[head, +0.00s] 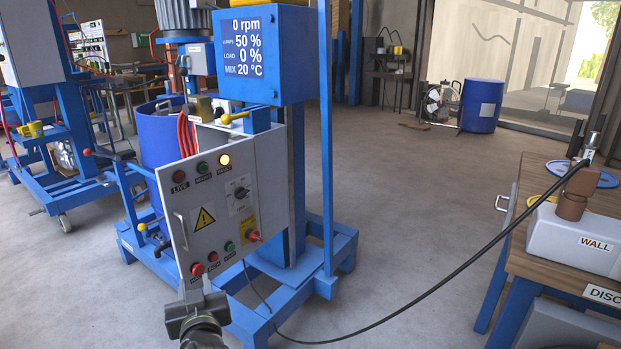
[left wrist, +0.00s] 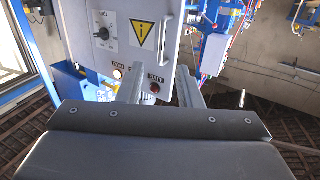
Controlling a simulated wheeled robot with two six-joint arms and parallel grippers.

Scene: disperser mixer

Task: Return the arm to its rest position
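My left gripper (head: 194,287) is in front of the lower left corner of the grey control panel (head: 222,205) in the head view. In the left wrist view its two fingers (left wrist: 160,88) stand apart with nothing held between them. I cannot tell whether a fingertip touches the panel. My right gripper is in neither view.
The blue mixer frame (head: 344,246) carries a display (head: 246,48) reading 0 rpm. A black cable (head: 420,297) runs from its base to the wooden bench (head: 532,188) at right. A blue drum (head: 480,105) stands farther back. The floor between is clear.

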